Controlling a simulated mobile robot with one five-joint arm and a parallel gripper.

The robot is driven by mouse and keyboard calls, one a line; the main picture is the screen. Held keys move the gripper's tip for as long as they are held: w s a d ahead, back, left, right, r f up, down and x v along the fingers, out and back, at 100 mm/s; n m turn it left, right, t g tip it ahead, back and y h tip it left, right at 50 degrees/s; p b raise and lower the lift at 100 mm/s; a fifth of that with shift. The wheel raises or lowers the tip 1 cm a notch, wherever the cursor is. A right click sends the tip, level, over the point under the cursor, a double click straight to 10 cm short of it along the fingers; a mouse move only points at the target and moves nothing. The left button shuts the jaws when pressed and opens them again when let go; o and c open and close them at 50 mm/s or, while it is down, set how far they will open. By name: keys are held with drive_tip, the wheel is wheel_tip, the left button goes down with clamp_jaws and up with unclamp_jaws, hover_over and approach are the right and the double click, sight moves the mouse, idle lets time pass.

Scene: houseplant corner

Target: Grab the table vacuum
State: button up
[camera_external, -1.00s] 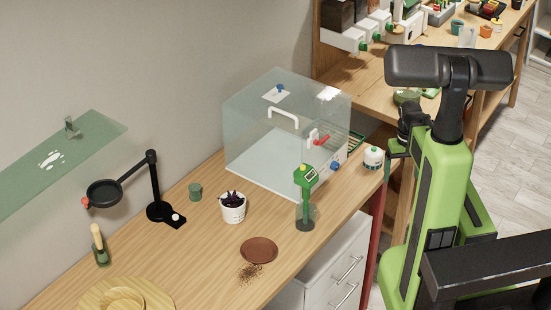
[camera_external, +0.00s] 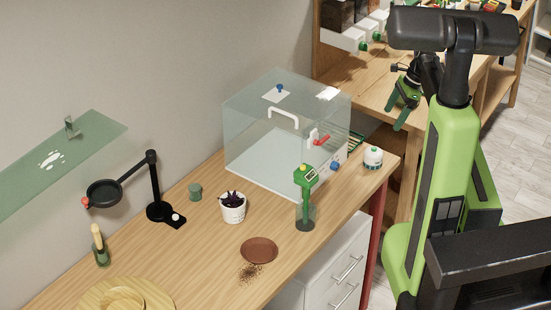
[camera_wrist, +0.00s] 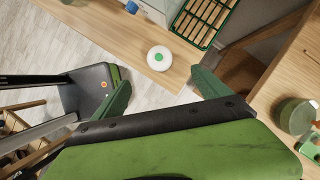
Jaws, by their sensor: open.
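The table vacuum (camera_external: 373,157) is a small white round body with a dark band and a green top. It stands upright at the right end of the wooden bench, beside the clear box. In the wrist view the table vacuum (camera_wrist: 159,57) is a white disc with a green centre, ahead of the fingertips and roughly between them. My gripper (camera_external: 396,114) is open and empty, up and to the right of the vacuum in the outside view. Its two green fingers (camera_wrist: 163,88) are spread wide in the wrist view and do not touch the vacuum.
A clear box (camera_external: 286,135) with a red handle stands left of the vacuum. A green slatted tray (camera_wrist: 203,18) lies near it. A green-topped device (camera_external: 305,190) stands further forward. A second wooden bench (camera_external: 365,88) is behind. The bench around the vacuum's front is clear.

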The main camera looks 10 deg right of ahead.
sight(377, 149)
drive_tip(key=b+x, duration=1.1)
drive_tip(key=x, duration=0.1)
drive_tip(key=shift+d+f, duration=0.1)
drive_tip(key=shift+f, duration=0.25)
drive_tip(key=shift+r, duration=0.1)
drive_tip(key=b+x, duration=0.4)
drive_tip(key=shift+s+d+f+b, duration=0.1)
drive_tip(key=shift+d+f+b, duration=0.05)
drive_tip(key=shift+f+b, duration=0.3)
drive_tip(key=shift+f, duration=0.3)
drive_tip(key=shift+a+r, duration=0.15)
drive_tip(key=shift+a, duration=0.05)
drive_tip(key=c, duration=1.7)
